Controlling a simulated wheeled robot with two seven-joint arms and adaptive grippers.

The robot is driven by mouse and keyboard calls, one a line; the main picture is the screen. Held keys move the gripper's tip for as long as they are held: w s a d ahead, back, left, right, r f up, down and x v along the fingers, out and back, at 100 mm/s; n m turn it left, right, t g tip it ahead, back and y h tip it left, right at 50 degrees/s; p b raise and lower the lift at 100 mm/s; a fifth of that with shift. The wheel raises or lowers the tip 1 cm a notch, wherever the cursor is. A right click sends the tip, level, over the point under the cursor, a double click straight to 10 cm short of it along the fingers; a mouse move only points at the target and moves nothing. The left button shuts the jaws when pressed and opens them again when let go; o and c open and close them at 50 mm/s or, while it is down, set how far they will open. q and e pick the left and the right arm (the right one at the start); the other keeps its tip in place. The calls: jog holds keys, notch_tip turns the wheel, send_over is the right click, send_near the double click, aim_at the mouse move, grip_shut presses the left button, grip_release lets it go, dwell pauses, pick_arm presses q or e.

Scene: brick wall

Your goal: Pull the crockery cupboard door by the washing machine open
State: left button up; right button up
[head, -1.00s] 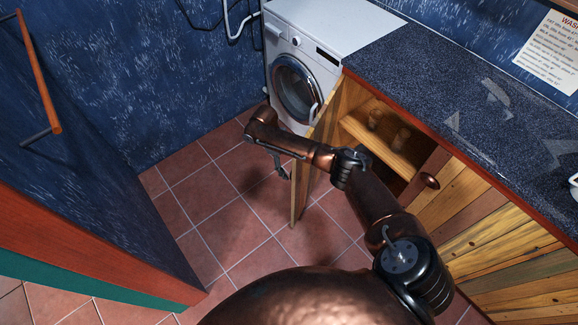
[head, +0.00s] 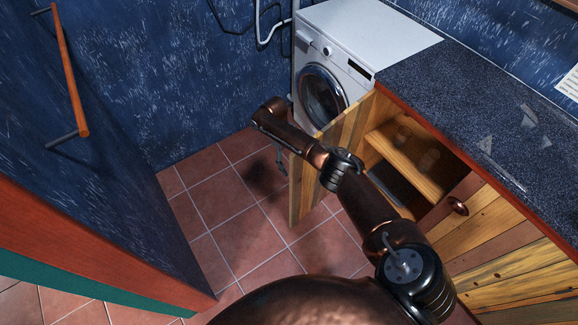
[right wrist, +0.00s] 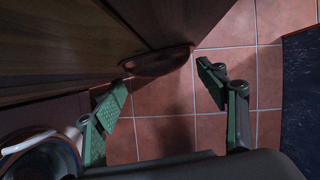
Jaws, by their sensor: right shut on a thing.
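The crockery cupboard door (head: 335,150), made of wooden planks, stands swung out from the cupboard beside the white washing machine (head: 322,75). Its inner face shows in the head view. My right arm reaches across the opening and over the door. My right gripper (head: 281,162) is at the door's outer side, partly hidden. My left gripper is not in view.
A dark speckled countertop (head: 450,105) runs above the cupboards. Another closed plank door with a knob (head: 457,206) is at the right. A blue wall with a wooden rail (head: 70,70) stands at the left. Tiled floor (head: 225,200) is clear between.

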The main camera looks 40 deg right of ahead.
jog(key=shift+s, duration=0.15)
jog(key=o, duration=1.2)
jog(key=shift+d, duration=0.1)
jog(key=shift+o, duration=1.2)
jog(key=shift+f, duration=0.1)
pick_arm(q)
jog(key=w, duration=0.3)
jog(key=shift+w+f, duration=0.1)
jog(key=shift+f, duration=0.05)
pick_arm(e)
jog(key=v, duration=1.2)
